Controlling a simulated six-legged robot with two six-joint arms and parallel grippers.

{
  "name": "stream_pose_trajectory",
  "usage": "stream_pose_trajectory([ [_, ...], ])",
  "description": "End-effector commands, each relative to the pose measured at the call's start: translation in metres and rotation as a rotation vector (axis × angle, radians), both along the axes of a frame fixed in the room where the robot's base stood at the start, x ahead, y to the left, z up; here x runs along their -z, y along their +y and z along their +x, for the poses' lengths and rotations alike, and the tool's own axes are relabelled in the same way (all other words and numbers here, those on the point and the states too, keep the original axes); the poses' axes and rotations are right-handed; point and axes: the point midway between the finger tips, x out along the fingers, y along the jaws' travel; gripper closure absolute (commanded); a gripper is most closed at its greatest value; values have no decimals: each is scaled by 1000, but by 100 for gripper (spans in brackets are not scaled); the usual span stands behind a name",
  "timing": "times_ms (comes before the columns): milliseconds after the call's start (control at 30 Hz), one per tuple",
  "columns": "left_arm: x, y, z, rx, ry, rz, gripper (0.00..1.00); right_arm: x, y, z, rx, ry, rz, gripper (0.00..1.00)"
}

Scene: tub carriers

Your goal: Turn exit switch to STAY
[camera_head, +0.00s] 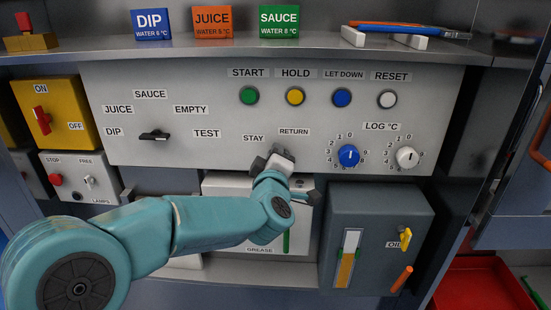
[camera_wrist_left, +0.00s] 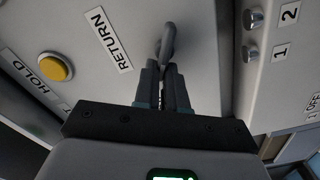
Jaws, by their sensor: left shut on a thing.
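The exit switch is a dark lever (camera_wrist_left: 167,42) on the grey panel, beside the RETURN label (camera_wrist_left: 108,40) in the left wrist view. My left gripper (camera_wrist_left: 166,85) is shut on this lever. In the head view my left gripper (camera_head: 279,160) is against the lower panel, just below the STAY label (camera_head: 253,138) and the RETURN label (camera_head: 294,131), and hides the switch there. The lever's exact angle is hard to tell. The STAY label does not show in the left wrist view. My right gripper is in neither view.
A black selector knob (camera_head: 154,134) is to the left. Push buttons, such as the yellow HOLD button (camera_head: 295,96), sit above. A blue dial (camera_head: 348,156) is to the right. Below are the white GREASE box (camera_head: 215,187) and the dark OIL box (camera_head: 385,205).

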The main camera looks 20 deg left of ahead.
Motion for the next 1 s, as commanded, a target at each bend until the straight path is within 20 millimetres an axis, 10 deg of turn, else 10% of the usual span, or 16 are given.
stream_pose_trajectory([
  [333, 0, 0, 0, 0, 1, -4, 100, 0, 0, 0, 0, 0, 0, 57],
  [433, 0, 0, 0, 0, 0, -3, 64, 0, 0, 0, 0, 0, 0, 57],
  [767, 0, -1, -3, 0, -1, -2, 64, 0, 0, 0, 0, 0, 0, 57],
  [1000, -1, -15, -46, 4, 0, -1, 64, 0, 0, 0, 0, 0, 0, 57],
])
